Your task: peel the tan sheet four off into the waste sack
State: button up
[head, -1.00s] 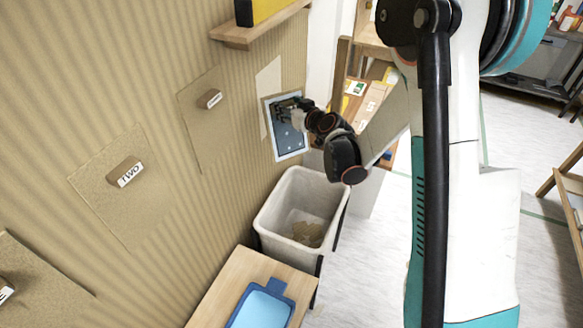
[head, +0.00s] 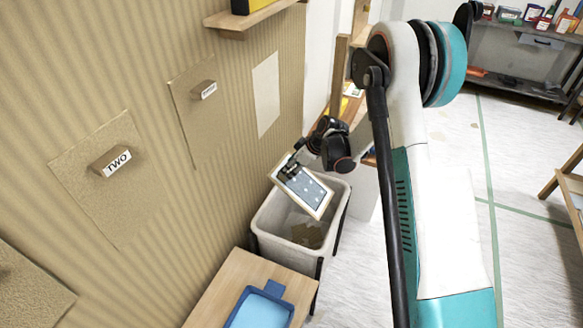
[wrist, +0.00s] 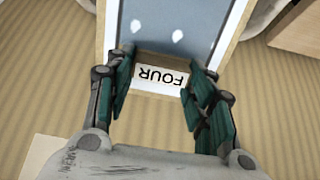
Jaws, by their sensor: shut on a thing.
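Sheet four (head: 308,193) is off the wall and hangs tilted above the opening of the pale waste sack (head: 283,246). Its visible face is blue-grey with white dabs and a tan border. My gripper (head: 290,168) is shut on its tab at the upper left of the sheet. In the wrist view, my gripper (wrist: 160,88) has its fingers on both sides of the tab marked FOUR (wrist: 160,77). Sheet four (wrist: 180,28) reaches beyond the tab there. A tan piece (head: 307,236) lies inside the sack.
A pale bare patch (head: 266,94) shows on the striped wall. Sheet TWO (head: 128,205) and another tabbed sheet (head: 203,125) are on the wall to the left. A wooden table (head: 222,283) with a blue tray (head: 262,310) stands before the sack. A shelf (head: 250,17) juts out above.

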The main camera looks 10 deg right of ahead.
jog(key=shift+b, duration=0.3)
notch_tip(320, 180, down, 5)
jog(key=b, duration=0.4)
jog(key=shift+f, duration=2.45)
jog(key=o, duration=1.2)
jog(key=shift+c, duration=0.2)
jog(key=v, duration=1.2)
